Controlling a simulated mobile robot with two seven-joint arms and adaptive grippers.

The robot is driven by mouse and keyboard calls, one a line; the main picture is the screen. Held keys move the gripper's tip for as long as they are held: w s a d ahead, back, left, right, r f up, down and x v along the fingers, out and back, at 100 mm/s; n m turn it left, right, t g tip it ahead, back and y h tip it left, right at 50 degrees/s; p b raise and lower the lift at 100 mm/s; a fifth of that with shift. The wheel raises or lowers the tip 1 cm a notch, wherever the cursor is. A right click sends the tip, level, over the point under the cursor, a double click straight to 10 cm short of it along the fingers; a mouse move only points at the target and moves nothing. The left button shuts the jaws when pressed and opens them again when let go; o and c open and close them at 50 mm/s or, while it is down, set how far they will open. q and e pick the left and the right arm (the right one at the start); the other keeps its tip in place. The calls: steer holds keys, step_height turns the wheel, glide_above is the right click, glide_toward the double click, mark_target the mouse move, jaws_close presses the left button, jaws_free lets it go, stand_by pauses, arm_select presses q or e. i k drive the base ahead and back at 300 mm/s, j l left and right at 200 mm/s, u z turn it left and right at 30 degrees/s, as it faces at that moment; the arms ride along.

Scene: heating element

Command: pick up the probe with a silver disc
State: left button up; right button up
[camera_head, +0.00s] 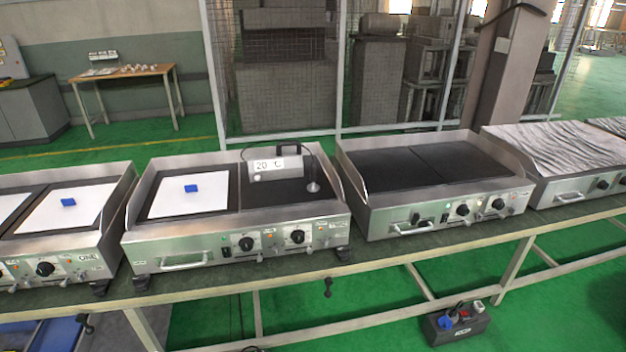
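The probe (312,172) stands upright on the right dark plate of the second griddle from the left. Its thin dark stem rises from a small silver disc (313,187) that appears to rest on the plate. Beside it on the left is a grey meter box (275,165) with a dark handle and a display reading about 20 °C. A dark cable arches near the box and the probe; its exact path is too small to tell. Neither of my grippers is in view.
The griddle (200,247) stands on a long green-topped bench (375,258). Its left plate bears a white sheet (165,200) with a blue block (191,188). Another griddle (395,205) on the right has bare dark plates. A mesh fence (280,75) stands behind.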

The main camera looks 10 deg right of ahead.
mark_target(313, 188)
steer(key=i, duration=0.7)
steer(key=i+z, duration=0.15)
steer(key=z, duration=0.2)
steer(key=i+j+z, duration=0.1)
steer(key=z, duration=0.3)
steer(key=i+j+z, duration=0.15)
steer(key=z, duration=0.2)
steer(key=i, duration=0.1)
